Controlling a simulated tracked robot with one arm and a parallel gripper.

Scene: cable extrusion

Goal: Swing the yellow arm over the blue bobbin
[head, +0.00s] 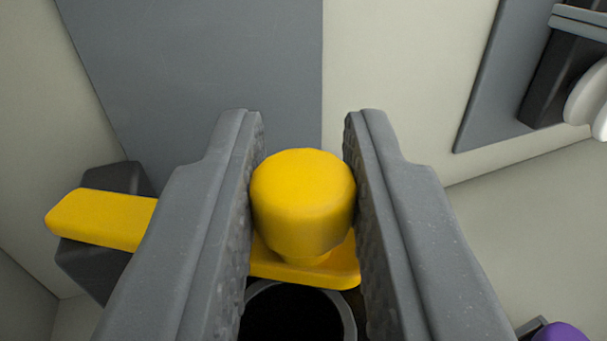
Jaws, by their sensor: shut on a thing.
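The yellow arm (101,219) runs from a dark bracket at the left, behind my gripper's left finger, to a thick round yellow knob (303,200) at its right end. My gripper (304,118) has one finger on each side of the knob and is shut on it. Part of the arm between bracket and knob is hidden by the left finger. Just below the knob in the picture is a grey ring with a black opening (298,315), cut off by the bottom edge. I see no blue bobbin.
A grey panel (200,70) and a pale wall (400,60) lie behind. A dark fixture with white round parts (592,100) is at the upper right. A purple object (562,332) shows at the bottom right. The right-hand pale surface looks clear.

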